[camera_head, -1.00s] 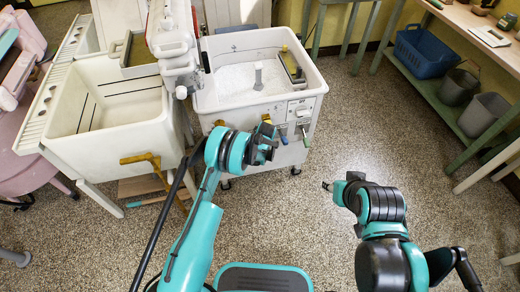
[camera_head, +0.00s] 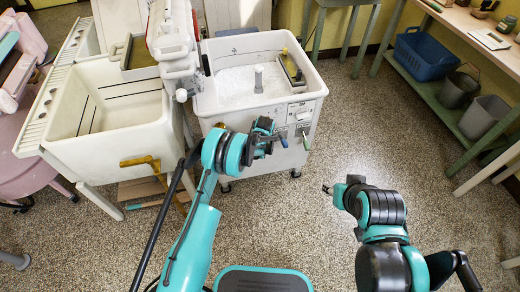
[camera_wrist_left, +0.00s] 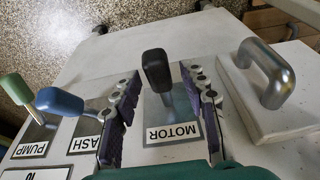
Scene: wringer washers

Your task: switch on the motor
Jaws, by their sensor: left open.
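The motor switch is a black-knobbed lever (camera_wrist_left: 155,70) on a metal plate labelled MOTOR (camera_wrist_left: 172,132) in the left wrist view. My left gripper (camera_wrist_left: 160,80) is open, with one purple-padded finger on each side of this lever; I cannot tell whether either touches it. In the head view my left gripper (camera_head: 264,138) is at the front of the white washer (camera_head: 245,110) and hides the motor lever. My right gripper (camera_head: 327,188) is over bare floor, away from the washer; its jaws are too small to read.
A blue lever (camera_wrist_left: 58,101) and a green PUMP lever (camera_wrist_left: 14,88) stand left of the motor lever. A metal handle (camera_wrist_left: 280,75) is on its right. A cream sink (camera_head: 100,140) with a yellow tap (camera_head: 140,160) stands left of the washer.

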